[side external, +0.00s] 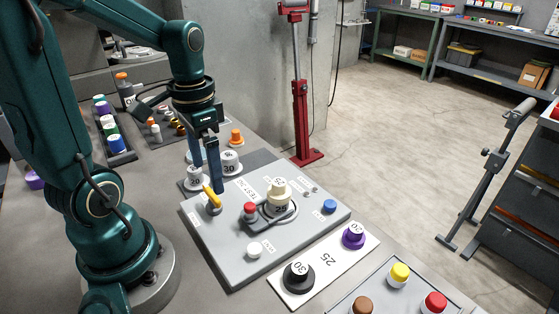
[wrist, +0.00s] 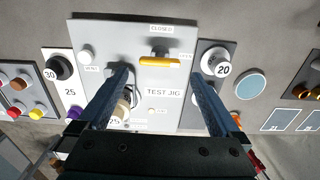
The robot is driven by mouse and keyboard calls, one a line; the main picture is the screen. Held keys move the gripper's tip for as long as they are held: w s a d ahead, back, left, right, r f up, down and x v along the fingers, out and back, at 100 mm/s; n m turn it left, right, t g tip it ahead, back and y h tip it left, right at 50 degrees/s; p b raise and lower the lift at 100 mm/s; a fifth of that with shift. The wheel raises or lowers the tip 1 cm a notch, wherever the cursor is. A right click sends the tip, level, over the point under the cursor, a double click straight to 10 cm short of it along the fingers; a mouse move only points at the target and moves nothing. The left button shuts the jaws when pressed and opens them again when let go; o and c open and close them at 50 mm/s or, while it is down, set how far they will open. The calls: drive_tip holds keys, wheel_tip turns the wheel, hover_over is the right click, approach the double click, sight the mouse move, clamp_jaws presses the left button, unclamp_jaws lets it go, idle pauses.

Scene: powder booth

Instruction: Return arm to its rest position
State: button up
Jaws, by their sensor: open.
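My gripper (side external: 208,178) points down above the back left part of the grey test jig (side external: 235,265). Its two blue fingers are apart with nothing between them. In the wrist view my gripper (wrist: 158,72) spreads over the jig panel, on either side of the TEST JIG label. The jig's yellow handle (side external: 212,196) is close below the fingers; in the wrist view the handle (wrist: 160,61) lies crosswise beside the OPEN label. A cream-topped piece marked 25 (side external: 278,199) sits in the jig's middle, apart from the fingers. Whether a finger touches the handle is unclear.
The jig carries red (side external: 250,210), white (side external: 254,250) and blue (side external: 330,206) knobs. A white strip (side external: 326,262) in front holds black 30 and purple 20 pieces, its 25 place bare. Marked pieces stand behind the jig. A red post (side external: 301,120) rises at the back.

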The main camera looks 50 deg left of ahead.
drive_tip(key=shift+r, duration=0.25)
drive_tip(key=shift+d, duration=0.1)
drive_tip(key=s+d+r+t, duration=0.1)
drive_tip(key=d+r+t, duration=0.4)
drive_tip(key=d, duration=0.4)
drive_tip(key=shift+s+d+t, duration=0.2)
drive_tip(key=shift+s+t, duration=0.1)
drive_tip(key=shift+s, duration=0.1)
idle(0.4)
